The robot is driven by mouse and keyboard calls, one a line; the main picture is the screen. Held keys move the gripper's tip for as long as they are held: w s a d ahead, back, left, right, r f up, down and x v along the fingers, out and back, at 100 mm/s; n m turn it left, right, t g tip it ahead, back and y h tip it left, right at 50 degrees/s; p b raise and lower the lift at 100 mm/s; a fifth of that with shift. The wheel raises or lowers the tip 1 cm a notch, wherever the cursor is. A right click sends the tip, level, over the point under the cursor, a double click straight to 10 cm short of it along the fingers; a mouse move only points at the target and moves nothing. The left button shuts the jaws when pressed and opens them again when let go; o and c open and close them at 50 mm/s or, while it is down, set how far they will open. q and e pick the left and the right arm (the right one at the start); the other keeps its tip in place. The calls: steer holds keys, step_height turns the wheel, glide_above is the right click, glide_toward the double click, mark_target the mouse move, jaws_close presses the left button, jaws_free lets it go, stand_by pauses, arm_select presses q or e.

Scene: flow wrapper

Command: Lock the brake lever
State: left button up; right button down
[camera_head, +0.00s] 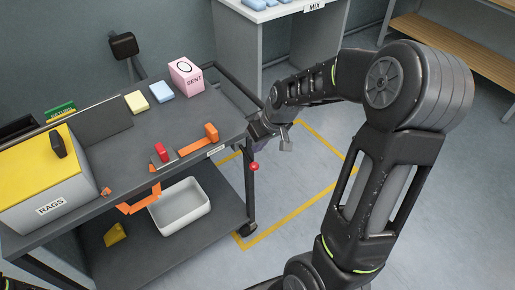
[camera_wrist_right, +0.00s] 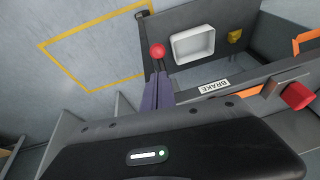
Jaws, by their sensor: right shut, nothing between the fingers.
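The brake lever ends in a red ball knob (camera_head: 254,166), which shows at the right front corner of the dark cart. In the right wrist view the knob (camera_wrist_right: 157,50) sits just beyond the fingertips, with a thin dark stalk running back towards them. My right gripper (camera_head: 262,132) is at that cart corner, above the knob in the head view. Its purple fingers (camera_wrist_right: 158,92) are shut and hold nothing. I cannot tell whether they touch the lever. A white BRAKE label (camera_wrist_right: 214,87) is on the cart's edge beside it.
The cart top (camera_head: 100,160) carries a yellow-lidded RAGS box (camera_head: 52,205), a pink SENT box (camera_head: 186,76), and red and orange fittings near the front edge. A white bin (camera_head: 180,207) stands on the lower shelf. The floor right of the cart is clear, with yellow lines.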

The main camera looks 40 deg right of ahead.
steer(key=s+v, duration=0.1)
steer(key=v, duration=0.6)
steer(key=shift+s, duration=0.45)
steer(key=shift+r, duration=0.1)
steer(key=w+m+t, duration=0.1)
steer(key=w+t, duration=0.1)
steer(key=w, duration=0.2)
steer(key=w+a+f+m+y+p, duration=0.1)
steer(key=a+f, duration=1.4)
steer(key=f, duration=0.1)
steer(key=s+a+f+g+y, duration=0.1)
steer(key=s+a+f+g, duration=0.1)
steer(key=s+a+f, duration=0.4)
steer(key=s+a+f+n+g+y, duration=0.1)
steer(key=s+a+f+g, duration=0.2)
steer(key=s+a+f, duration=0.4)
steer(key=s+a+p, duration=0.1)
steer(key=s+a, duration=0.1)
steer(key=s, duration=0.3)
steer(key=shift+s+a+f, duration=0.2)
steer(key=shift+s, duration=0.15)
